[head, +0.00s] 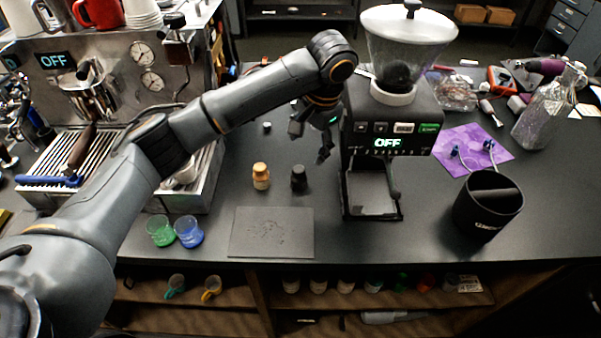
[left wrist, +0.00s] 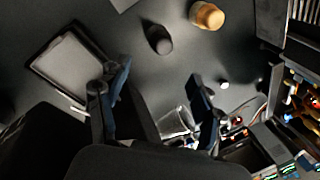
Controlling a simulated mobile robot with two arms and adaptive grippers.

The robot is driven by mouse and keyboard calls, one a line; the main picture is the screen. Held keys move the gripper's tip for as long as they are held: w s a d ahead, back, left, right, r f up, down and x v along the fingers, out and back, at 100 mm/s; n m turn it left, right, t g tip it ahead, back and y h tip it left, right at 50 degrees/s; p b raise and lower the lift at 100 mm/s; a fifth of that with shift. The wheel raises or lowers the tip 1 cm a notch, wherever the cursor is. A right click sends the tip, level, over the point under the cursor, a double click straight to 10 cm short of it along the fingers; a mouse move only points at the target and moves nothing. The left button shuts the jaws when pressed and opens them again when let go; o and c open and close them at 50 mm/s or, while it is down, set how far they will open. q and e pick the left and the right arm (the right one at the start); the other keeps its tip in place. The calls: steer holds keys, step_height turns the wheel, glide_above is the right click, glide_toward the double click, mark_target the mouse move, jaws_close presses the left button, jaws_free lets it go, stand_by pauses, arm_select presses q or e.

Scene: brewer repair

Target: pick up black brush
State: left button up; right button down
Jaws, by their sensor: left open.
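A small black object (head: 298,178) stands on the dark counter beside an orange-brown bottle (head: 261,176). It may be the black brush, but I cannot tell for sure. In the left wrist view the same black object (left wrist: 158,38) lies beyond the fingertips, close to the bottle (left wrist: 207,15). My left gripper (head: 311,138) is open and empty above the counter, behind the black object and left of the grinder (head: 385,130). It also shows in the left wrist view (left wrist: 158,82), with its fingers spread and nothing between them. My right gripper is not in view.
The espresso machine (head: 130,75) stands at the left. A flat dark mat (head: 270,233) lies at the counter's front edge, near green (head: 160,231) and blue (head: 189,232) cups. A black knock bin (head: 485,205) and purple cloth (head: 475,150) are at the right.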

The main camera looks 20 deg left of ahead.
arm_select(q)
steer(key=p, duration=0.1)
glide_above(301, 170)
steer(key=f, duration=0.5)
steer(key=shift+s+d+f, duration=0.15)
steer(key=shift+s+d, duration=0.15)
steer(key=shift+d, duration=0.1)
steer(key=shift+w+f, duration=0.1)
steer(key=shift+f, duration=0.15)
steer(key=p+x, duration=0.1)
steer(key=x, duration=0.3)
steer(key=shift+a+f, duration=0.1)
steer(key=shift+f, duration=0.1)
steer(key=shift+a+f, duration=0.1)
steer(key=shift+f, duration=0.4)
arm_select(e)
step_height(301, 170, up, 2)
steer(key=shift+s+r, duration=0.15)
arm_select(q)
steer(key=c, duration=1.3)
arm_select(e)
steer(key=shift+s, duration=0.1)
